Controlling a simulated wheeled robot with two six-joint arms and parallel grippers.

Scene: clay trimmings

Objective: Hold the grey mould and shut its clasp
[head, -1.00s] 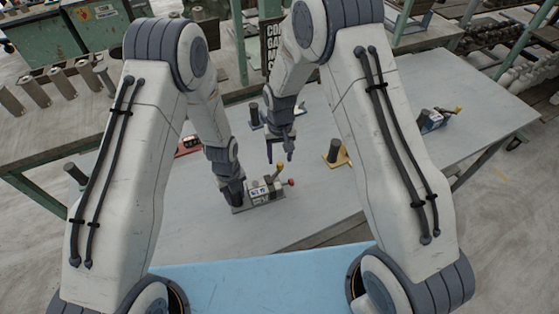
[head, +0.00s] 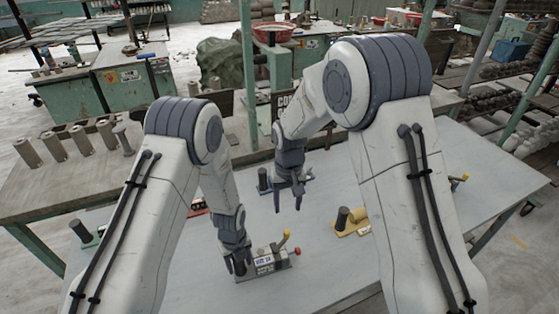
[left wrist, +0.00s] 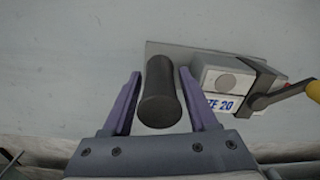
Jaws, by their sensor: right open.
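The grey mould (head: 268,264) stands on the table near its front edge, with a dark upright post at its left end, a yellow-tipped lever (head: 285,238) and a red knob (head: 297,251). In the left wrist view the mould's block (left wrist: 222,78) has a blue-lettered label, and the lever's yellow grip (left wrist: 314,90) is at the right edge. My left gripper (left wrist: 160,75) has its fingers on both sides of the dark post (left wrist: 160,100), with narrow gaps showing. My right gripper (head: 288,206) is open and empty, above the table behind the grey mould.
A yellow mould (head: 352,226) stands to the right, a blue one (head: 264,182) behind, and a red one (head: 199,207) and a green one (head: 84,236) to the left. Metal cylinders (head: 80,139) line the bench at the left. Bare table lies right of the grey mould.

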